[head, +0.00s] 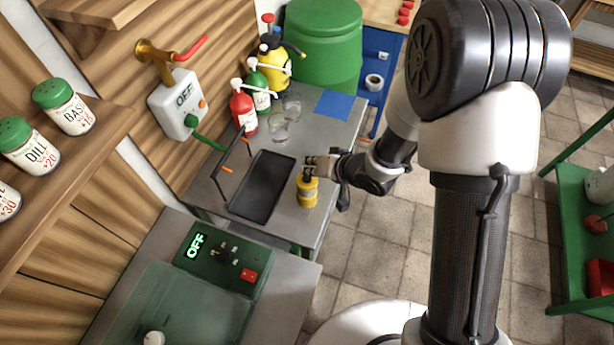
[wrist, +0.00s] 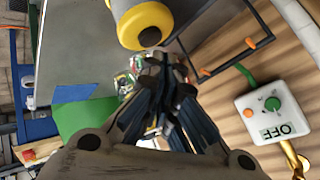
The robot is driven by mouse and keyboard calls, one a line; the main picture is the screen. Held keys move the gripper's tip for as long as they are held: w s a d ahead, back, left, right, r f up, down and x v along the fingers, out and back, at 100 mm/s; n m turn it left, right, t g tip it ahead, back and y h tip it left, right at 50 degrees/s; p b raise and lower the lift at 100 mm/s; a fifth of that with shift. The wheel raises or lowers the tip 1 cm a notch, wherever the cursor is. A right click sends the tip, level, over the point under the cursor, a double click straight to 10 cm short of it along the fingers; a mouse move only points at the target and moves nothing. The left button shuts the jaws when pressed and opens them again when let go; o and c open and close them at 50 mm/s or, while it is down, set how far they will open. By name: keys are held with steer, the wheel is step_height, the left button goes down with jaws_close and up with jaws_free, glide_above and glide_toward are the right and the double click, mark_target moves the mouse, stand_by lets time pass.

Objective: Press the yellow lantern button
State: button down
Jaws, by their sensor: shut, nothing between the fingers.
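The yellow lantern (head: 307,193) stands upright near the right edge of the grey table, beside a black tray. In the wrist view the lantern (wrist: 145,22) shows a yellow rim and a dark round spot, likely its button (wrist: 150,37), on the end facing me. My gripper (head: 308,163) is at the lantern's top end in the head view. In the wrist view my gripper (wrist: 162,62) is shut and empty, with its fingertips just short of the dark spot in the picture. I cannot tell whether they touch it.
Clear glasses (head: 279,130), a red bottle (head: 243,108) and a blue sheet (head: 335,105) are farther back. A wall box reading OFF (head: 178,103) hangs at left.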

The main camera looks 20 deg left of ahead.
steer(key=shift+f, duration=0.2)
stand_by(0.4)
steer(key=shift+f, duration=0.25)
steer(key=shift+f+b, duration=0.35)
steer(key=shift+f, duration=0.1)
stand_by(0.6)
steer(key=shift+r, duration=0.1)
steer(key=shift+r+p, duration=0.8)
steer(key=shift+p, duration=0.15)
step_height(320, 180, up, 5)
steer(key=p, duration=0.5)
